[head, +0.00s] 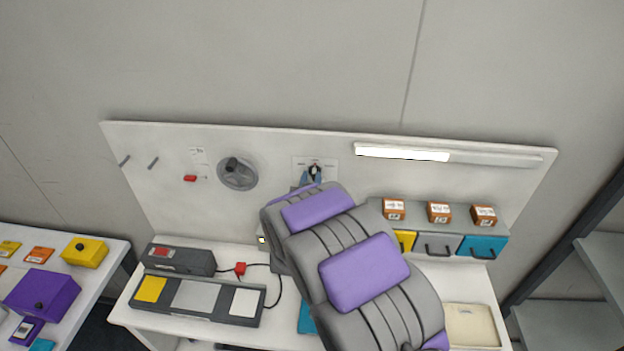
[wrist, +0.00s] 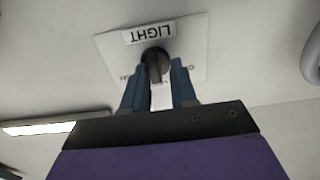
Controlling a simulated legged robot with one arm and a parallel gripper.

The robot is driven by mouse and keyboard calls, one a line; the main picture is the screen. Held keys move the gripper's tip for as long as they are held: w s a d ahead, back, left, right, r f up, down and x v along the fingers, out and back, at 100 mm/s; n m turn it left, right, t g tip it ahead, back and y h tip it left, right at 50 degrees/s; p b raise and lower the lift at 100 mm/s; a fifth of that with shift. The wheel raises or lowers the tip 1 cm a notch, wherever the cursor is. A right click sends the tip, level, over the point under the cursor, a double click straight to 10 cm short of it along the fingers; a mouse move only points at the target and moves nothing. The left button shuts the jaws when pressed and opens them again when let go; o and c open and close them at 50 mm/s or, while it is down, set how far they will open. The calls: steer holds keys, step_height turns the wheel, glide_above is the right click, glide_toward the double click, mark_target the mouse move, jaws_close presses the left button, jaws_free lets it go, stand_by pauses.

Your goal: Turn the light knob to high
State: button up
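The light knob (wrist: 156,66) is dark and round with a raised grip, on a white wall plate with an upside-down LIGHT label (wrist: 149,31) in the wrist view. In the head view the knob (head: 315,170) shows above my arm. My gripper (wrist: 160,70) has its two blue fingers apart, one on each side of the knob's grip. A small gap seems to show at the right finger; firm contact cannot be told. The plate's side lettering is partly hidden by the fingers. The lamp strip (head: 402,153) glows on its left part only; its right part is unlit.
A grey round dial (head: 238,173) and a red switch (head: 190,178) are left of the plate. Orange boxes (head: 439,212) stand on the shelf above drawers at right. A scanner station (head: 197,297) with cables is on the bench. My arm hides the bench middle.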

steer(key=shift+a, duration=0.1)
steer(key=shift+c, duration=0.8)
steer(key=shift+d, duration=0.45)
jaws_close()
steer(key=shift+a, duration=0.15)
